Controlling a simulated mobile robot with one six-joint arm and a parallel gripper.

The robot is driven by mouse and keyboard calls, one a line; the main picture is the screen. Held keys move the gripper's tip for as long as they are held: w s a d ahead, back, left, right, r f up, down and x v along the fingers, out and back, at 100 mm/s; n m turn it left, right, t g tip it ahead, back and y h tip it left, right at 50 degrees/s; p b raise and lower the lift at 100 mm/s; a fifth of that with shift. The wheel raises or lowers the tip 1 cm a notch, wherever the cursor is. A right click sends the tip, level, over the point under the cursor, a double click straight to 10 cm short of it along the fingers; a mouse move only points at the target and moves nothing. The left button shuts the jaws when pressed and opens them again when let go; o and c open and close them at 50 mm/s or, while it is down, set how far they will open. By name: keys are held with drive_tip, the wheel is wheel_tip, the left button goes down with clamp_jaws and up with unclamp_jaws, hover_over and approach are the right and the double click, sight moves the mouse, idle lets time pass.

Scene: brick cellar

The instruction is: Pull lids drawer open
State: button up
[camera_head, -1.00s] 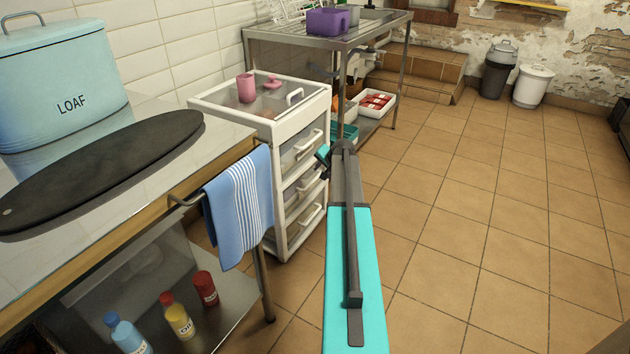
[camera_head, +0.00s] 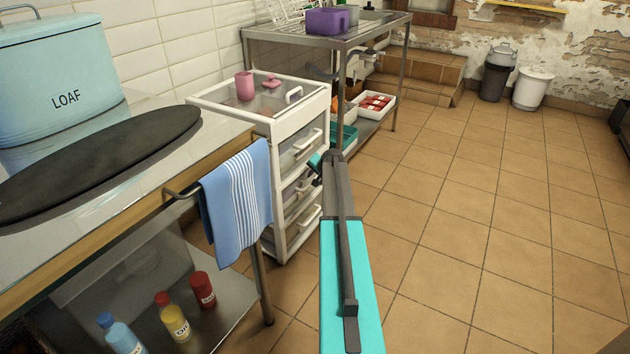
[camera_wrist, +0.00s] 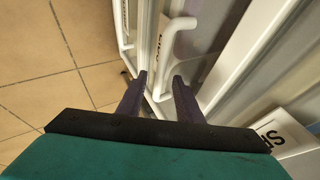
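A white drawer unit (camera_head: 278,190) stands left of centre in the head view. Its stacked clear-fronted drawers look shut, each with a white bar handle. I cannot read in the head view which drawer is labelled lids. In the wrist view a white handle (camera_wrist: 181,24) reaches down toward my gripper (camera_wrist: 160,75). The two dark fingers are apart, with the handle's lower end near or between the tips; I cannot tell whether they touch it. A white label (camera_wrist: 283,137) with partly visible letters "SP" shows at right. In the head view, my own arm hides the fingertips.
A counter (camera_head: 150,165) with a blue striped towel (camera_head: 237,205) on its rail stands left of the unit. A pink cup (camera_head: 245,86) sits on the unit. A steel table (camera_head: 350,38) stands behind. The tiled floor (camera_head: 480,200) at right is clear.

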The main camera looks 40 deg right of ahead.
clamp_jaws()
drive_tip(key=shift+a, duration=0.1)
idle(0.3)
